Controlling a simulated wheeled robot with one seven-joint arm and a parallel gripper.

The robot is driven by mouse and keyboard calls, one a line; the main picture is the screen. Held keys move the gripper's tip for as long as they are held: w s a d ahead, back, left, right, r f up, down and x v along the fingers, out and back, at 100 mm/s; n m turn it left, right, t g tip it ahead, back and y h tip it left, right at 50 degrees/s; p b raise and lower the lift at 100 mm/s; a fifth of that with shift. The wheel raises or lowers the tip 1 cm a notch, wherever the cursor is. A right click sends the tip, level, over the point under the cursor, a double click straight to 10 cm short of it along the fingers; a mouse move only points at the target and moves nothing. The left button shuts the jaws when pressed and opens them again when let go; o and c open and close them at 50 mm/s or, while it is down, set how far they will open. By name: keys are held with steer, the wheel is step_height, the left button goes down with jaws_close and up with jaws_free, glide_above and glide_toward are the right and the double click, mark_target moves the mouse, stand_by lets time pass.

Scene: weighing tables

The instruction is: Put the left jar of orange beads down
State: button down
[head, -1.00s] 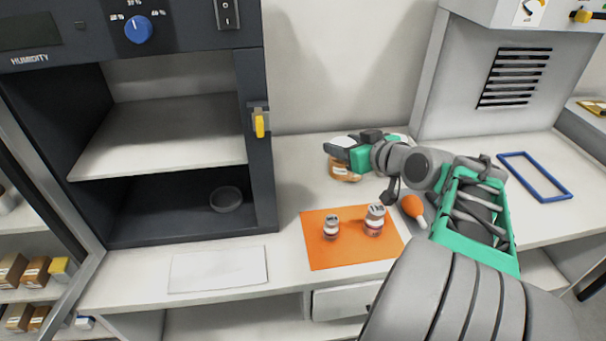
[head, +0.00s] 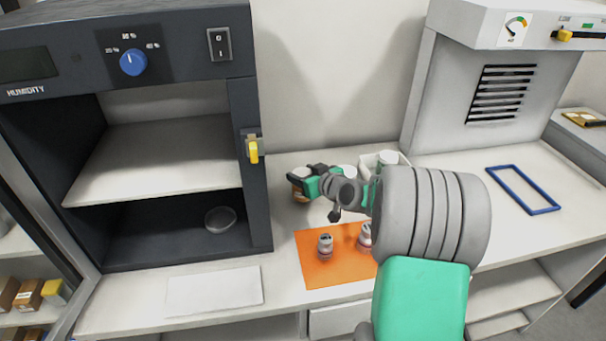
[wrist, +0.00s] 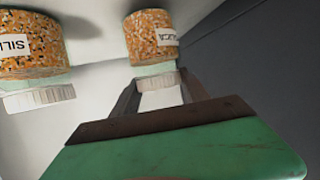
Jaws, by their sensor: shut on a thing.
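My gripper (wrist: 160,92) is shut on the white lid of a jar of orange beads (wrist: 152,38), which has a white "SILICA" label.
A dark humidity cabinet (head: 262,200) stands close on the left, its door open. A blue frame (head: 522,190) lies at right.

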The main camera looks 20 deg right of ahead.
steer(key=shift+f, duration=0.45)
steer(key=c, duration=0.6)
jaws_free()
steer(key=shift+r, duration=0.1)
steer(key=shift+s+d+r, duration=0.1)
steer(key=shift+s+d, duration=0.1)
steer(key=shift+s, duration=0.1)
steer(key=b+v, duration=0.1)
steer(key=v, duration=1)
steer(key=shift+s+r, duration=0.1)
steer(key=shift+s, duration=0.1)
steer(key=shift+s, duration=0.1)
